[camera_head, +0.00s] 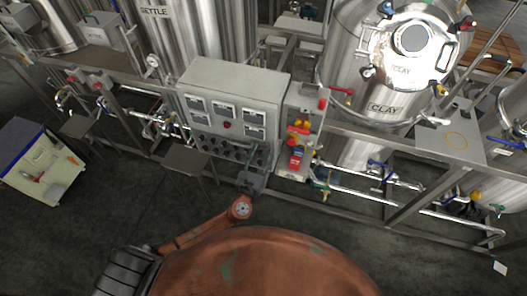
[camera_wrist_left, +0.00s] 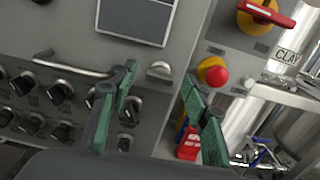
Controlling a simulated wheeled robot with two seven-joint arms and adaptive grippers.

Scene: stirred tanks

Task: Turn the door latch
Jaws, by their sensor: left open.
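A grey control cabinet (camera_head: 232,85) with several small displays stands in the middle of the head view. Its front (camera_wrist_left: 70,25) fills the left of the left wrist view. A small silver half-round fitting (camera_wrist_left: 159,70), perhaps the door latch, is near the door's right edge, below a display. My left gripper (camera_head: 253,178) is at the cabinet's lower right. In the left wrist view, its green-padded fingers (camera_wrist_left: 160,82) are open and empty, one on each side of the fitting. I cannot tell the gap to the panel. My right gripper is not in view.
A silver bar handle (camera_wrist_left: 72,66) and rows of black knobs (camera_wrist_left: 62,88) are left of the fingers. A red emergency button (camera_wrist_left: 217,76) and a red-yellow rotary switch (camera_wrist_left: 265,14) are to the right. Steel tanks (camera_head: 400,50) and pipes (camera_head: 365,193) flank the cabinet.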

